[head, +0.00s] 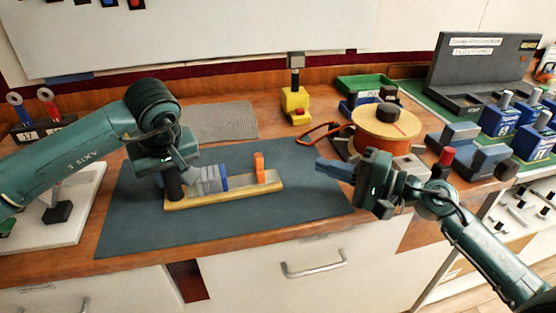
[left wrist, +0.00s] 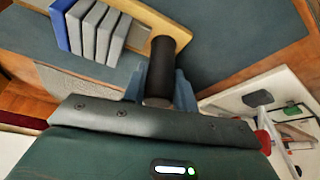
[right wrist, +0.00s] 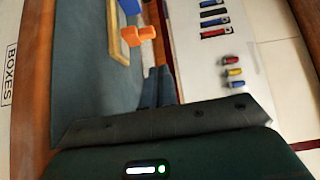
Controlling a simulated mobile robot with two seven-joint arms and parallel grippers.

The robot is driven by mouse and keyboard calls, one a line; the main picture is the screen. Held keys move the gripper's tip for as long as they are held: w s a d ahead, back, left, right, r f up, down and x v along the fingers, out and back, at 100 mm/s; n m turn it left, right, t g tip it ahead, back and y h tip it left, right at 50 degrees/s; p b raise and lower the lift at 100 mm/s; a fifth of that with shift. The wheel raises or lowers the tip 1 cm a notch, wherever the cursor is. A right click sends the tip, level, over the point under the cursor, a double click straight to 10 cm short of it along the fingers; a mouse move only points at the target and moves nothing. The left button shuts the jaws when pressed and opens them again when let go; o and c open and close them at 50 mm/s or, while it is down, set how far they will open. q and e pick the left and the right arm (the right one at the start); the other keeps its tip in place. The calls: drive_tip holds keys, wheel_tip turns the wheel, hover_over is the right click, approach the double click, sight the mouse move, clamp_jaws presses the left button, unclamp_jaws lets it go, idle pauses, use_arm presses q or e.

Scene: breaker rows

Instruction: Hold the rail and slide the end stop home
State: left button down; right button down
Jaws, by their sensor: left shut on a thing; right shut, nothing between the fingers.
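The rail (head: 240,188), a pale strip on a wooden base, lies on the dark mat. A row of grey breakers (head: 206,179) with a blue one (head: 224,177) at its right end sits on it. The orange end stop (head: 259,168) stands upright further right, with a gap to the blue breaker; it also shows in the right wrist view (right wrist: 133,36). My left gripper (head: 174,170) is shut on the black post (left wrist: 163,65) at the rail's left end. My right gripper (head: 334,169) is shut and empty, right of the end stop and apart from it.
The mat (head: 290,200) is clear between the end stop and my right gripper. An orange spool (head: 386,133) and blue-grey blocks (head: 453,137) stand behind and beside my right arm. A yellow device (head: 294,104) stands at the back. The counter's front edge is close.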

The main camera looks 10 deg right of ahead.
sight(259, 167)
use_arm(q)
drive_tip(key=shift+s+d+r, duration=0.1)
drive_tip(key=shift+s+d, duration=0.05)
use_arm(e)
drive_tip(key=x, duration=0.7)
drive_tip(key=shift+r, duration=0.1)
drive_tip(key=shift+s+a, duration=0.25)
drive_tip(key=shift+a, duration=1.6)
use_arm(q)
drive_tip(key=shift+d, duration=0.1)
use_arm(e)
drive_tip(key=a, duration=0.7)
drive_tip(key=shift+s, duration=0.2)
drive_tip(key=shift+d, duration=0.1)
